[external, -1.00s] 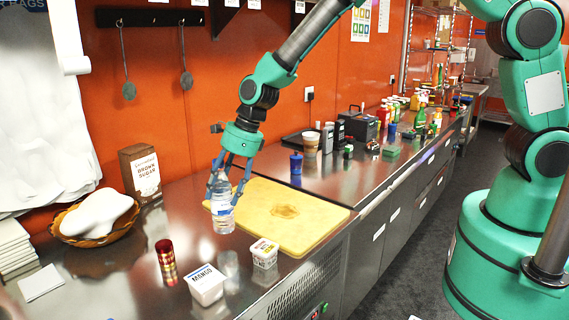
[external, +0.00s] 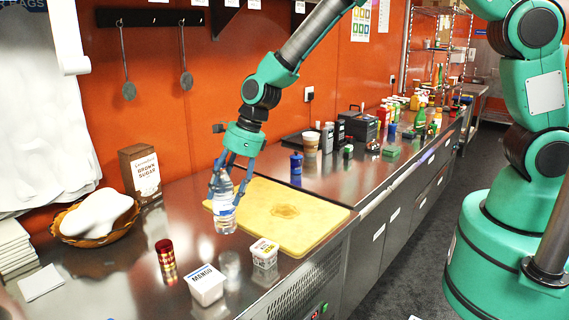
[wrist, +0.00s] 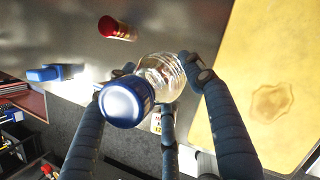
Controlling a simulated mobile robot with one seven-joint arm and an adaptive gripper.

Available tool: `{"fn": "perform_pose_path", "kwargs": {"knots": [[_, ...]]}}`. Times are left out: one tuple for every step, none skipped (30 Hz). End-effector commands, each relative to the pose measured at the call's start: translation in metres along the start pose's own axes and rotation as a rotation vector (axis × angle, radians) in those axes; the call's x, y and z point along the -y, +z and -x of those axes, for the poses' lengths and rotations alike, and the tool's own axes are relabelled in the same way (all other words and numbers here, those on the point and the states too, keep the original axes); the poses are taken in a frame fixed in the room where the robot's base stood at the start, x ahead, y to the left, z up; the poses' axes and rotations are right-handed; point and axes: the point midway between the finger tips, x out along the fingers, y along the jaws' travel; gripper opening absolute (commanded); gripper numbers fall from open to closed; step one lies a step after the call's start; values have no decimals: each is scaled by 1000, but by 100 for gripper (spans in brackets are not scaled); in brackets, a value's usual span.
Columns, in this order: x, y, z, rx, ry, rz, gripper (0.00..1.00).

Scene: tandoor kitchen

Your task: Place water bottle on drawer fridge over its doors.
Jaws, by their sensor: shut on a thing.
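The clear water bottle (external: 224,213) with a white-and-blue label is held upright by my gripper (external: 224,176) in the external view. My blue fingers are shut around its upper part. In the wrist view the bottle (wrist: 163,73) shows its blue cap (wrist: 124,106) towards the camera, with my gripper's fingers (wrist: 160,88) around it. The bottle is at the left edge of the yellow cutting board; I cannot tell whether its base touches the counter. The drawer fridge (external: 312,285) with a vented front and a small display is below the steel counter top (external: 110,285).
The cutting board (external: 325,225) lies right. A bread basket (external: 75,238) and brown sugar box (external: 141,175) are left. Bare steel lies between the can and the basket.

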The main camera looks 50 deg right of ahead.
Motion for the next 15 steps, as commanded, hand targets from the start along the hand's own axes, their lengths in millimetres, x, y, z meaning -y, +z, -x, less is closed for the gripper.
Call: {"fn": "perform_pose_path", "kwargs": {"knots": [[0, 1, 1, 2, -1, 0, 7], [0, 1, 1, 2, -1, 0, 7], [1, 1, 1, 2, -1, 0, 7], [1, 1, 1, 2, -1, -1, 7], [2, 0, 2, 2, -2, -2, 7], [4, -1, 2, 2, -3, -5, 7], [5, -2, 2, 2, -4, -7, 7], [7, -3, 3, 2, -5, -10, 7], [11, -5, 4, 2, -7, -15, 7], [14, -7, 5, 2, -9, -20, 7], [17, -9, 6, 2, -11, -25, 7], [22, -13, 8, 2, -14, -33, 7], [27, -16, 9, 2, -17, -41, 7], [32, -20, 10, 2, -20, -49, 7], [39, -25, 13, 2, -25, -60, 7]]}}
